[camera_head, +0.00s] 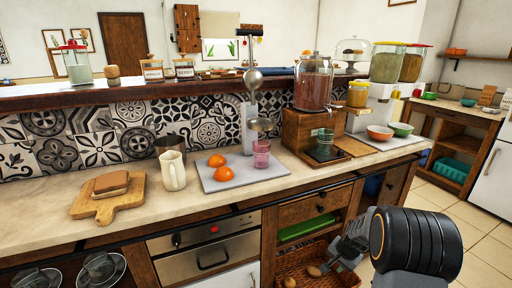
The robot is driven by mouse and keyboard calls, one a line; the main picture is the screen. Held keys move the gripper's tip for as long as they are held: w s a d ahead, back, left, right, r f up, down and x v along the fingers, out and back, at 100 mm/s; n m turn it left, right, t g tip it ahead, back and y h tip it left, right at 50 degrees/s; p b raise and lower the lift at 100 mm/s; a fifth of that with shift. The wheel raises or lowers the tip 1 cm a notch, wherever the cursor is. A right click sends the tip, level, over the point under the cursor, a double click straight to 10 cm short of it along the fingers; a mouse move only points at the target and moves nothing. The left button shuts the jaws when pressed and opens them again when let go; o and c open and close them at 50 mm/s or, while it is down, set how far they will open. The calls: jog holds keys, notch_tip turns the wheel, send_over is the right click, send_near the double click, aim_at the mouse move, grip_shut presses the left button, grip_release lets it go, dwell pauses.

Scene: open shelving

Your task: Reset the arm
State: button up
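My arm shows at the lower right, with a thick dark joint in front of the counter's right part. My gripper (334,260) is grey and small in the picture, and points down and left over the wicker basket (330,281) on the lower shelf. A brown potato-like item (313,271) lies in the basket close to the fingertips. I cannot tell whether the fingers touch it, or whether they are open or shut.
The counter (215,205) holds a cutting board (128,203), a white pitcher (172,170), a grey tray (222,184) with oranges and a pink glass, and a wooden drink dispenser stand (297,126). A drawer (310,206) is above the basket. Open tiled floor (480,225) lies right.

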jog(key=s+a+r+n+p, duration=0.2)
jog(key=s+a+r+p, duration=0.15)
jog(key=r, duration=0.55)
jog(key=s+a+r+n+p, duration=0.2)
jog(key=r+p, duration=0.2)
jog(key=r, duration=0.5)
jog(key=s+a+r+n+p, duration=0.1)
jog(key=s+a+r+p, duration=0.2)
jog(key=r, duration=0.6)
jog(key=s+a+r+n+p, duration=0.2)
jog(key=s+r+p, duration=0.2)
jog(key=s+r, duration=0.1)
jog(key=s+a+r+n+t+p, duration=0.1)
jog(key=s+r+n+p, duration=0.1)
jog(key=s+r+p, duration=0.2)
notch_tip(320, 180, up, 4)
jog(key=shift+s+a+f+n+h, duration=0.15)
jog(key=shift+s+a+n+h, duration=0.2)
jog(key=shift+s, duration=0.9)
